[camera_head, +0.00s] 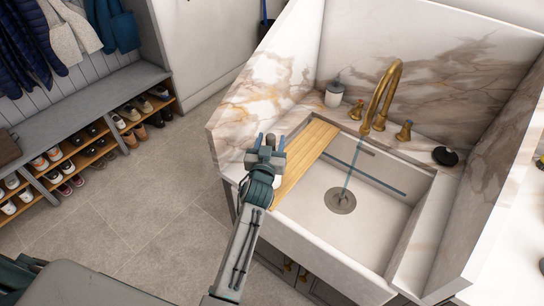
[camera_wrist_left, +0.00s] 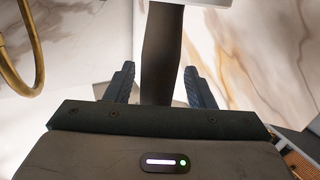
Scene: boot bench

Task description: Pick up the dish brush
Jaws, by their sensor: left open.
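My left gripper (camera_head: 270,141) is over the left side of the sink, beside the wooden board. It is open, with its two dark blue fingers apart. In the left wrist view a dark, straight handle, which looks like the dish brush (camera_wrist_left: 160,50), runs between the fingers of the left gripper (camera_wrist_left: 160,85), with clear gaps on both sides. A white block shows at its far end, cut off by the picture's edge. In the head view the gripper largely hides this spot, and I cannot make out the brush there. My right gripper is not in view.
The marble sink (camera_head: 318,222) has a slatted wooden board (camera_head: 304,160) across its left part. A brass faucet (camera_head: 381,92) and a small lidded jar (camera_head: 334,94) stand behind. A black round object (camera_head: 445,156) is on the right ledge. A shoe bench (camera_head: 85,105) stands left.

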